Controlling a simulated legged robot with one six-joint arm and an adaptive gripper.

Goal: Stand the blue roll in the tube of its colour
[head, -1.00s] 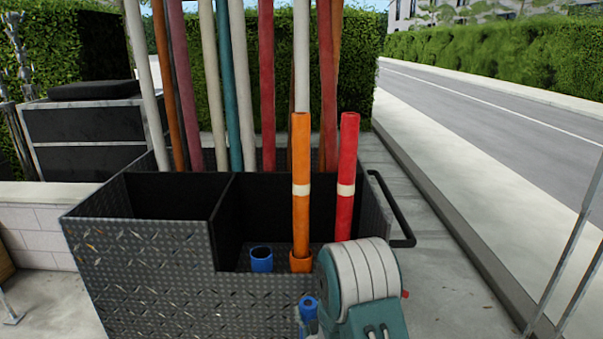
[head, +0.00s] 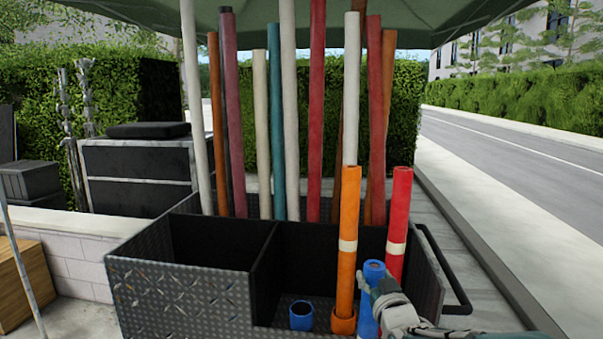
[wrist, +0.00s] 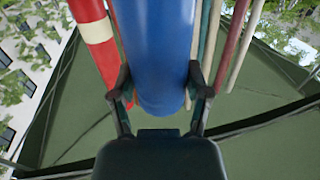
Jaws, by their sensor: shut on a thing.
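The blue roll (head: 373,272) is upright in the head view, in front of the red and orange rolls. My gripper (head: 382,290) is shut around it; in the wrist view my gripper's fingers (wrist: 161,92) hold the blue roll (wrist: 157,45) from both sides. The short blue tube (head: 302,315) stands open and empty-looking in the front compartment of the metal box, left of the orange tube. The roll is apart from it, to its right. The roll's lower end is cut off by the frame edge.
An orange roll (head: 348,235) stands in the orange tube (head: 343,321), between the blue tube and the held roll. A red roll (head: 398,225) stands to the right. Tall poles rise behind. The metal box (head: 180,300) has a front wall and a handle (head: 447,270).

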